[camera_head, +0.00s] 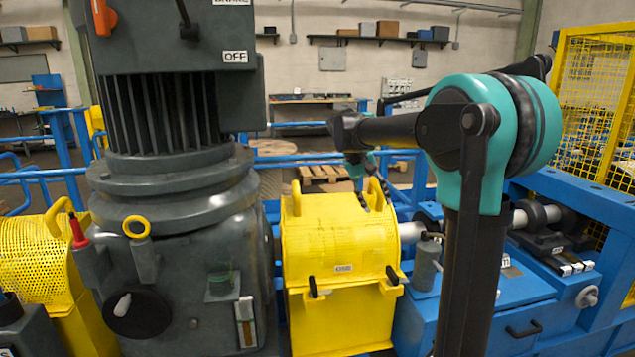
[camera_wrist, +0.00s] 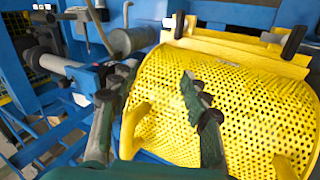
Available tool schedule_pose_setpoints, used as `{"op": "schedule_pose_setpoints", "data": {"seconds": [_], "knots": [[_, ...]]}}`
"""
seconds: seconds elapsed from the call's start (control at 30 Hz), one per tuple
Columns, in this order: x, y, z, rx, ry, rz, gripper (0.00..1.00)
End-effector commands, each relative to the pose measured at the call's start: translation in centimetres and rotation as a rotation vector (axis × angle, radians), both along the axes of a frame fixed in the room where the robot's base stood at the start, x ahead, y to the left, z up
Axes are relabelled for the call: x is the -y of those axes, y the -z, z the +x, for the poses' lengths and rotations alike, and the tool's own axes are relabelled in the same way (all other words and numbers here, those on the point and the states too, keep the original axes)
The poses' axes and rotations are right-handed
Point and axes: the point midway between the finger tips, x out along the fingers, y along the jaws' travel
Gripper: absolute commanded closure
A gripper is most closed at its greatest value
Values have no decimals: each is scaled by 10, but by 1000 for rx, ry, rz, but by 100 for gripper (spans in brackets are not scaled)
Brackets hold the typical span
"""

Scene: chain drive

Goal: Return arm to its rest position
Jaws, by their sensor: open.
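My arm (camera_head: 490,130), teal and dark grey, stands at the right of the head view and reaches left across the scene, bent at the elbow. My gripper (camera_head: 370,203) is small in that view, hanging just behind and above the yellow perforated guard (camera_head: 338,240). In the wrist view my gripper (camera_wrist: 147,88) has its two dark fingers spread apart with nothing held between them. The guard (camera_wrist: 235,100) lies below and beyond the fingers there. I cannot tell whether a finger touches it.
A large grey motor housing (camera_head: 180,190) stands left of the guard, with a yellow ring (camera_head: 138,227). A blue machine frame (camera_head: 490,315) and a shaft (camera_head: 410,231) lie right. A yellow mesh fence (camera_head: 595,95) stands at far right. Yellow handles (camera_head: 297,198) rise from the guard.

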Motion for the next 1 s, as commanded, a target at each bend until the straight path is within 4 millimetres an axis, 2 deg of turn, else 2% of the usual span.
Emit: {"op": "schedule_pose_setpoints", "data": {"seconds": [0.17, 0.27, 0.4, 0.6, 0.7, 0.8, 1.0], "knots": [[15, 51, -46, 40, -12, 93, 53], [22, 91, -85, 78, -21, 165, 53], [27, 149, -147, 147, -30, 264, 53], [25, 216, -228, 244, -33, 377, 53], [22, 236, -253, 278, -33, 410, 53], [21, 246, -267, 299, -32, 428, 53], [19, 250, -272, 307, -33, 436, 53]]}}
